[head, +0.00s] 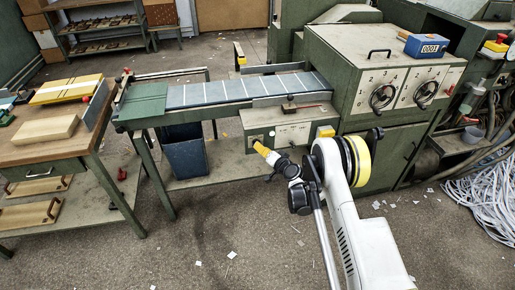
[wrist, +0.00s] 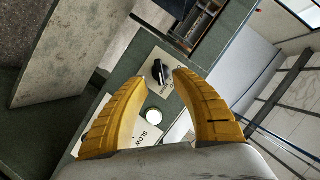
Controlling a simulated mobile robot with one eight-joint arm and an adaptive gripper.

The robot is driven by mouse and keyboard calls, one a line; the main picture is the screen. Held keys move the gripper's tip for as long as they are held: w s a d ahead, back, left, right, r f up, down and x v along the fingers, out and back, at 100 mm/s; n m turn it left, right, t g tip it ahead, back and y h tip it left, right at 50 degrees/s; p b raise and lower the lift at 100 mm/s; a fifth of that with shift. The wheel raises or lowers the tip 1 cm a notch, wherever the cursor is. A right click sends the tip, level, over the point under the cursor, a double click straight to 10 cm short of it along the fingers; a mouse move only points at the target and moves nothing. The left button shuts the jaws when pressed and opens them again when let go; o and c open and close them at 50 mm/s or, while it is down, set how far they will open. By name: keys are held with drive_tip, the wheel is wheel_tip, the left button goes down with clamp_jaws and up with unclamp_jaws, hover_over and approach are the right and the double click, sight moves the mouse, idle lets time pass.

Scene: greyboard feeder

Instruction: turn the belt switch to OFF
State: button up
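The belt switch, a small black knob (wrist: 159,72), sits on a light label plate (wrist: 146,84) on the green control box. In the wrist view it shows just beyond and between my fingertips; I cannot tell whether they touch it. My gripper (wrist: 159,78) is open, its two yellow fingers spread and empty. A white round button (wrist: 153,115) and the word SLOW lie nearer on the same panel. In the head view my gripper (head: 258,147) is at the left front of the control box (head: 290,125), and its fingers hide the knob there.
The feeder belt (head: 225,91) runs above the control box to the green machine with two handwheels (head: 382,97). A blue bin (head: 185,155) stands below the belt. A workbench (head: 65,145) is at left. White strips (head: 480,195) pile at right. The front floor has scattered scraps.

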drive_tip(key=b+x, duration=0.1)
drive_tip(key=x, duration=0.3)
drive_tip(key=shift+w+a, duration=0.1)
drive_tip(key=shift+w, duration=0.05)
clamp_jaws()
